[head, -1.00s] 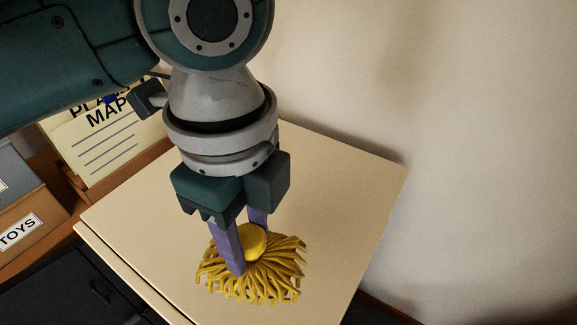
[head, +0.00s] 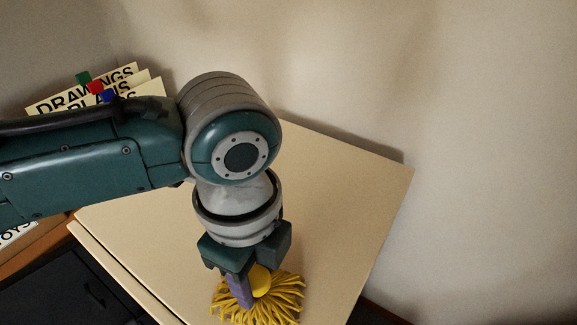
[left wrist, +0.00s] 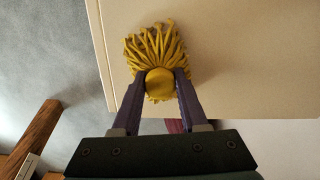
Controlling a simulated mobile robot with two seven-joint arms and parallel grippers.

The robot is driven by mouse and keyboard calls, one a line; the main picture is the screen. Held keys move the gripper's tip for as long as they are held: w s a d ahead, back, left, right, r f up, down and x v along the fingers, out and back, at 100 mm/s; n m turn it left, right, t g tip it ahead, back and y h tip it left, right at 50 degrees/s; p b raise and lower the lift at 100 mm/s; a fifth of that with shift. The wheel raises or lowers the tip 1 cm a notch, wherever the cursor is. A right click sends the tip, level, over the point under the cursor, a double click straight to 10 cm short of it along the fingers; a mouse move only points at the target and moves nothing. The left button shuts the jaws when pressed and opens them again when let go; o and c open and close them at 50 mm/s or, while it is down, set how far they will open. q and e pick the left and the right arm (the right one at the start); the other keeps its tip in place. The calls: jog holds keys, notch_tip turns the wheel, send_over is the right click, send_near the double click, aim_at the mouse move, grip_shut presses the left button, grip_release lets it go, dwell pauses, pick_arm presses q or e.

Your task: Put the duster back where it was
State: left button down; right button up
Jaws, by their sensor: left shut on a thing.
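The duster (head: 284,301) is a yellow mop-like head of thick strands with a round yellow knob. In the head view it is at the bottom, over the front part of the cream cabinet top (head: 330,210). My left gripper (head: 252,287) points down and is shut on the knob. In the left wrist view the duster (left wrist: 158,52) shows between the two purple fingers (left wrist: 160,88), its strands fanned out over the cream surface. I cannot tell whether the strands touch the surface. My right gripper is not in view.
Papers marked DRAWINGS (head: 90,92) with coloured tabs stand at the back left. A wooden shelf with a TOYS label (head: 18,236) is at the left. A dark drawer unit (head: 85,285) is below the cabinet top's left edge. A bare wall (head: 480,120) is at the right.

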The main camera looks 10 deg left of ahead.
aim_at(254, 276)
pick_arm(q)
jog(key=shift+c, duration=2.2)
grip_release()
notch_tip(254, 276, up, 11)
jog(key=p, duration=0.3)
jog(key=shift+s+d+n+h, duration=1)
jog(key=shift+s+d+n, duration=0.4)
jog(key=shift+s+d, duration=0.25)
jog(key=s+a+n+t+y, duration=0.1)
jog(key=s+a+n, duration=0.3)
jog(key=a+n, duration=0.2)
jog(key=s+a+f+n+t, duration=0.1)
jog(key=s+a+n+t, duration=0.1)
jog(key=s+a+n, duration=0.3)
jog(key=a+n, duration=0.1)
jog(key=n, duration=0.3)
jog(key=shift+a+n+t+y, duration=0.3)
jog(key=shift+n+y, duration=0.1)
